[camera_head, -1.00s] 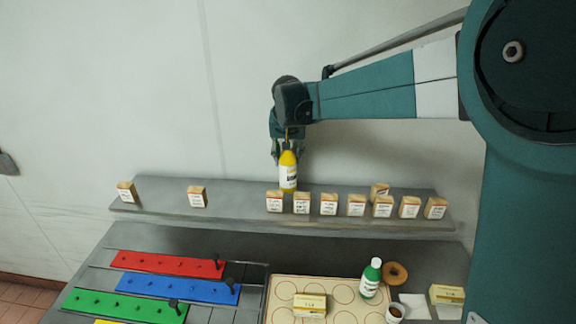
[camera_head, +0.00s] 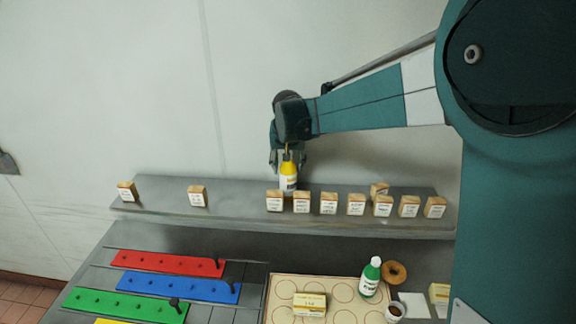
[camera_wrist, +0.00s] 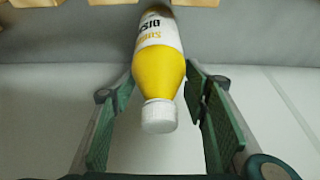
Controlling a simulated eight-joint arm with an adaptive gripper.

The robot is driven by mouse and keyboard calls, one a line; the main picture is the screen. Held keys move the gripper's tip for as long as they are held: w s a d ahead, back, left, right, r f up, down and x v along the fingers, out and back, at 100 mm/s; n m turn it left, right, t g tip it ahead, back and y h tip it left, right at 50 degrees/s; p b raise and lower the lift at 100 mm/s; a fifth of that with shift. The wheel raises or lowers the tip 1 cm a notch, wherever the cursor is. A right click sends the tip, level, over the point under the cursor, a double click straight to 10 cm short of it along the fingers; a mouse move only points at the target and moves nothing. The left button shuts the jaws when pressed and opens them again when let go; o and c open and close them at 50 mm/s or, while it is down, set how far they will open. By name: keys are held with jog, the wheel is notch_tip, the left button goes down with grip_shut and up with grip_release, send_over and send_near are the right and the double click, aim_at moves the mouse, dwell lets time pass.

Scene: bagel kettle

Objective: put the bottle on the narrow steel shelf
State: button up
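The yellow bottle (camera_head: 288,178) with a white label is upright at the shelf, behind the row of small boxes. Its lower end is partly hidden, so I cannot tell whether it touches the steel. My gripper (camera_head: 287,160) is above it, fingers down. In the wrist view the bottle (camera_wrist: 158,70) lies between my gripper's two green-padded fingers (camera_wrist: 160,80). The narrow steel shelf (camera_head: 235,200) runs along the wall.
Several small boxes (camera_head: 328,204) line the shelf's right half; two (camera_head: 197,196) stand at its left. The stretch between is bare.

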jog(key=shift+o, duration=0.2)
jog(key=shift+r, duration=0.2)
jog(key=b+v, duration=0.1)
jog(key=v, duration=1.1)
dwell(0.7)
jog(key=shift+s, duration=0.1)
